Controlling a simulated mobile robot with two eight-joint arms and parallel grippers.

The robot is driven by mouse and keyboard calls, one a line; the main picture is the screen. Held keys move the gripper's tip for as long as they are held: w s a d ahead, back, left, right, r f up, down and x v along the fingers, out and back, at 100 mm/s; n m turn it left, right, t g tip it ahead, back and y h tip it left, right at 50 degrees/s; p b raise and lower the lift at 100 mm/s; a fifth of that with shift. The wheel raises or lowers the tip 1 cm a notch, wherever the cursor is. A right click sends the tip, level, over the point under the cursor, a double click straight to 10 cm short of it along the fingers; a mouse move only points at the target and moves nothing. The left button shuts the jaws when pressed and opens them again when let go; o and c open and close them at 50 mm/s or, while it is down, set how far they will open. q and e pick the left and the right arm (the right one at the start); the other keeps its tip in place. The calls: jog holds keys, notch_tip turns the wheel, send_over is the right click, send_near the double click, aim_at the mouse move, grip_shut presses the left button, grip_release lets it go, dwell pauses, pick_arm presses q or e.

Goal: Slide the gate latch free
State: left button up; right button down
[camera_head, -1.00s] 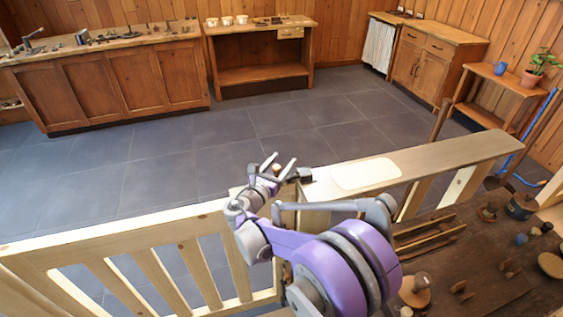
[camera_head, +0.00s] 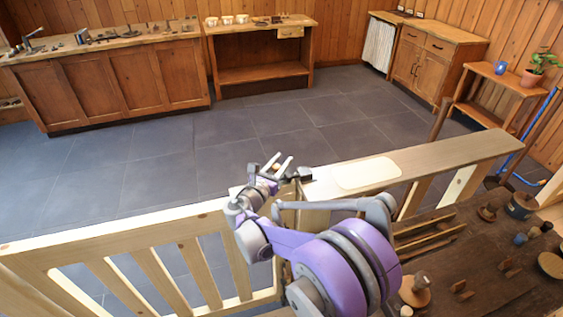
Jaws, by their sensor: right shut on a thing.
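The wooden gate (camera_head: 140,242) with slanted slats runs across the lower left. It meets a railing (camera_head: 440,157) with a flat top on the right. The dark latch (camera_head: 299,173) sits at the top where gate and railing meet. My right gripper (camera_head: 279,163) is at the latch, shut on a small part there that its fingers mostly hide, likely the latch knob. My purple and grey right arm covers the gate's end post below. My left gripper is not in view.
Beyond the gate is clear dark tiled floor (camera_head: 200,150). Cabinets (camera_head: 110,85) and a wooden table (camera_head: 262,73) stand along the far wall.

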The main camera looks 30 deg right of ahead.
dwell(0.9)
jog(key=a, duration=0.2)
jog(key=w+a, duration=0.1)
jog(key=a, duration=0.1)
jog(key=shift+a, duration=0.35)
jog(key=c, duration=0.9)
grip_release()
jog(key=shift+w, duration=0.1)
jog(key=o, duration=0.3)
jog(key=shift+a, duration=0.15)
